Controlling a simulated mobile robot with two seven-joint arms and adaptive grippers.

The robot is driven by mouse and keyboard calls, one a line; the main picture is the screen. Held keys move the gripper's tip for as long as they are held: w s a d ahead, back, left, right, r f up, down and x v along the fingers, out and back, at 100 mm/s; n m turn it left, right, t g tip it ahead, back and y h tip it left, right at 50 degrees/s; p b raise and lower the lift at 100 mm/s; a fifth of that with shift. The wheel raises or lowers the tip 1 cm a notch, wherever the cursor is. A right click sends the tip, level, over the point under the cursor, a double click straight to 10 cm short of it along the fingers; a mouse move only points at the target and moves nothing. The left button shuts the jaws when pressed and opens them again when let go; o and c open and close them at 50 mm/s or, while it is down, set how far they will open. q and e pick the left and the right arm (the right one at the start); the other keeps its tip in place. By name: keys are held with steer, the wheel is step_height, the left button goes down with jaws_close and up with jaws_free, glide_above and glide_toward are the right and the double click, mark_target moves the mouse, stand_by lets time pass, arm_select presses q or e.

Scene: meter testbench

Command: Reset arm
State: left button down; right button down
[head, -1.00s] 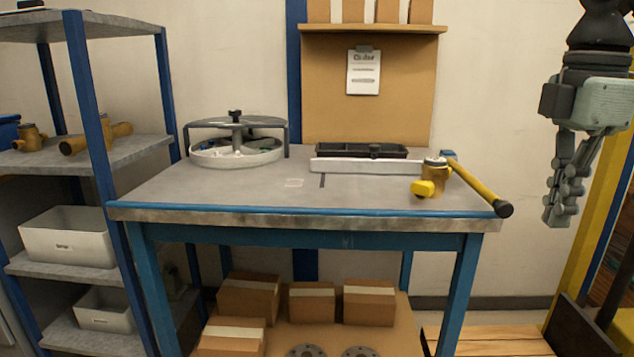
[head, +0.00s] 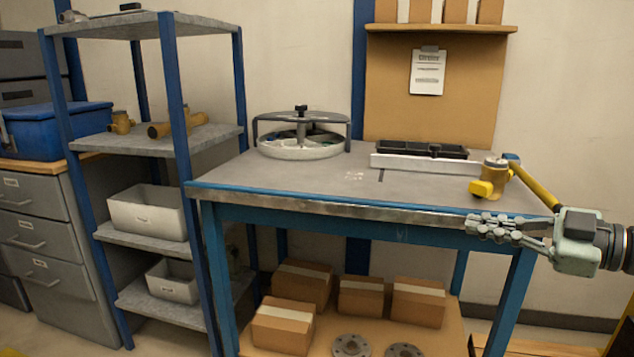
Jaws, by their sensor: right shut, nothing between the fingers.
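My right gripper (head: 482,229) comes in from the right edge. It is shut and empty, pointing left in front of the workbench's front right edge. The workbench (head: 300,182) has a grey top and blue legs. On its right side stands a brass meter (head: 494,178) with a yellow cap, and a yellow-handled tool (head: 535,185) lies beside it, partly hidden behind my gripper. My left gripper is not in view.
A round carousel tray (head: 300,150) and a black bin tray (head: 420,150) stand at the bench's back. A shelf rack (head: 190,140) with brass fittings and white bins is at left. Cardboard boxes (head: 360,297) and flanges (head: 351,345) sit on the lower shelf.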

steer(key=w+d+f+m+t+h, duration=0.1)
steer(key=d+f+m+t+h, duration=0.2)
steer(key=d+f+m+h, duration=0.35)
steer(key=w+d+f+m+t+h, duration=0.2)
steer(key=d+f+m+t+h, duration=0.15)
steer(key=f, duration=0.55)
steer(key=s+d+f+m+g+h, duration=0.1)
steer(key=s+f+m+g+h, duration=0.15)
steer(key=f, duration=0.25)
steer(key=s+d+f+m+g+h, duration=0.1)
steer(key=s+f+h, duration=0.15)
steer(key=f, duration=0.35)
steer(key=s+a+f+m+g, duration=0.1)
steer(key=s+a+f+g, duration=0.15)
steer(key=s+f, duration=0.35)
steer(key=s+a+f+g, duration=0.2)
steer(key=s+f+g, duration=0.15)
steer(key=f, duration=0.55)
steer(key=s+a+f+g, duration=0.2)
steer(key=s+a+f, duration=0.2)
steer(key=s+a, duration=0.1)
steer(key=s+a+f+g+y, duration=0.1)
steer(key=s+a+f+g, duration=0.2)
steer(key=s, duration=0.4)
steer(key=shift+s+a+f+n, duration=0.2)
steer(key=shift+a+f+n, duration=0.15)
steer(key=shift+a, duration=0.5)
